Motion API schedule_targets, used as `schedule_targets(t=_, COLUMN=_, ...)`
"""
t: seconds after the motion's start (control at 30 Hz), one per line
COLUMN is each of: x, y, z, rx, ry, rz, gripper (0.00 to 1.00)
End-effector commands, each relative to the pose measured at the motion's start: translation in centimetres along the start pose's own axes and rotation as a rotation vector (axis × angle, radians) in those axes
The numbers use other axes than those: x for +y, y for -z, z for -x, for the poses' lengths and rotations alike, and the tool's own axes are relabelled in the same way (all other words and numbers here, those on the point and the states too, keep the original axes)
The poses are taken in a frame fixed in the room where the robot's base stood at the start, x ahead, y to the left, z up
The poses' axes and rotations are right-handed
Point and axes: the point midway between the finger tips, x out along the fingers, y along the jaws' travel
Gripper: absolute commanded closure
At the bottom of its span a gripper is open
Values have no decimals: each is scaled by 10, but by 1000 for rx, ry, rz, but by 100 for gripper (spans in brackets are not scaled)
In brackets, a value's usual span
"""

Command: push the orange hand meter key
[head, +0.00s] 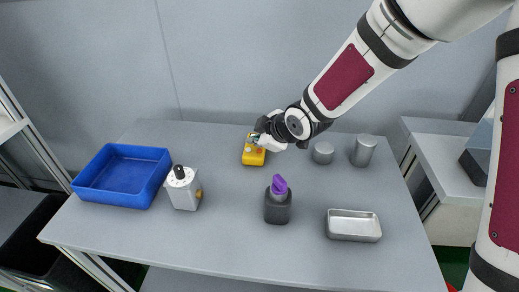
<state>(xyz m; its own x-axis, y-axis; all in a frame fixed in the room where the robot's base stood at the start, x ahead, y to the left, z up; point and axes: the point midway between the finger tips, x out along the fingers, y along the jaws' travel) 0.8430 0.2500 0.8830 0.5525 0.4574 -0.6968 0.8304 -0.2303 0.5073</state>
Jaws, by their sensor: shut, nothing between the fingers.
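The hand meter (253,157) is a small yellow-orange block on the grey table, left of the table's middle towards the back. My gripper (254,138) is shut and empty, at the upper part of the meter. Its fingertips overlap the meter's top in this view. I cannot tell whether they touch it. The key is not clearly visible; the gripper hides part of the meter's top.
On the table (300,252) stand a blue tray (112,190), a white box with a black knob (183,190), a dark container with a purple top (278,208), a shallow metal tray (353,236) and two grey cylinders (323,152) (363,151). The front middle is clear.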

Motion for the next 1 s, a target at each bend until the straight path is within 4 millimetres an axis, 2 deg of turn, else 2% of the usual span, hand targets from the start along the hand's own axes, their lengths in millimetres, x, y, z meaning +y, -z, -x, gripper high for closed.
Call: schedule_targets(t=1.0, x=-5, y=-4, z=-6, rx=0, ry=0, rz=0, gripper=100)
